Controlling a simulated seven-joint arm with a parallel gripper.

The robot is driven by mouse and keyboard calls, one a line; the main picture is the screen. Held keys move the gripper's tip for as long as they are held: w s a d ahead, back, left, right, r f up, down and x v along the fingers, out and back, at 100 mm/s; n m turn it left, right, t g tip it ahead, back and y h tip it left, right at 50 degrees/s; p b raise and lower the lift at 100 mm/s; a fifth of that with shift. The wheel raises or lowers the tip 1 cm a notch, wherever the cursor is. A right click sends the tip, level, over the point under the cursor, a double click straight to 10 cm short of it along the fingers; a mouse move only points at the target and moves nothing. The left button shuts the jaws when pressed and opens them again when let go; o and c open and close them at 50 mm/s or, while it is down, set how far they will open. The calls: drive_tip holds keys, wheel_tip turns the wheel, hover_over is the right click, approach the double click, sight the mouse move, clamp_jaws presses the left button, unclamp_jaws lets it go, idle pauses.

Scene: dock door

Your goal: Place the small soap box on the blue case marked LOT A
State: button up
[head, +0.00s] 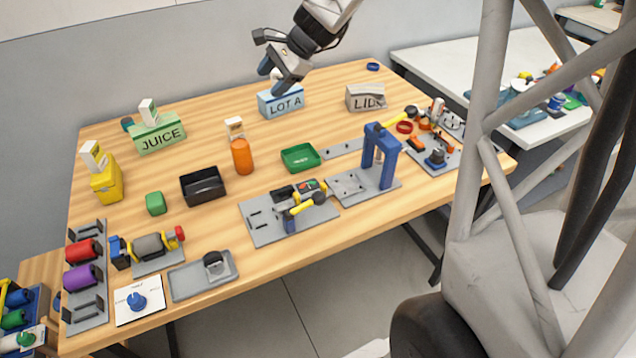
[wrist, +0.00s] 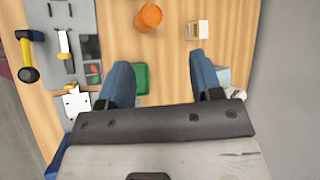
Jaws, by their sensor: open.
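The blue case marked LOT A (head: 281,104) stands at the back middle of the wooden table. In the wrist view only a light blue part of it (wrist: 223,75) shows beside the right finger. A small white box with a tan face (head: 234,125), which looks like the soap box, stands behind the orange cylinder; it also shows in the wrist view (wrist: 196,29). My gripper (head: 270,78) is above and just behind the blue case, apart from the small box. In the wrist view my gripper (wrist: 160,65) has its fingers wide apart with nothing between them.
The orange cylinder (head: 242,157) stands close in front of the small box. Other white boxes top the green JUICE case (head: 160,139) and yellow container (head: 106,185). A grey LIDS case (head: 366,97) and green tray (head: 300,158) are nearby. Table between JUICE and LOT A is clear.

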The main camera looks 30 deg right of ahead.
drive_tip(key=s+a+n+h, duration=0.1)
drive_tip(key=s+n, duration=0.3)
drive_tip(key=s, duration=0.7)
drive_tip(key=s+a+n+h, duration=0.2)
drive_tip(key=s+n+h, duration=0.2)
drive_tip(key=s, duration=0.8)
drive_tip(key=s+a+f+n+g+h, duration=0.1)
drive_tip(key=s+a+n+h, duration=0.1)
drive_tip(key=s+n, duration=0.4)
drive_tip(key=s, duration=0.5)
drive_tip(key=shift+s+a, duration=0.2)
drive_tip(key=shift+s, duration=0.2)
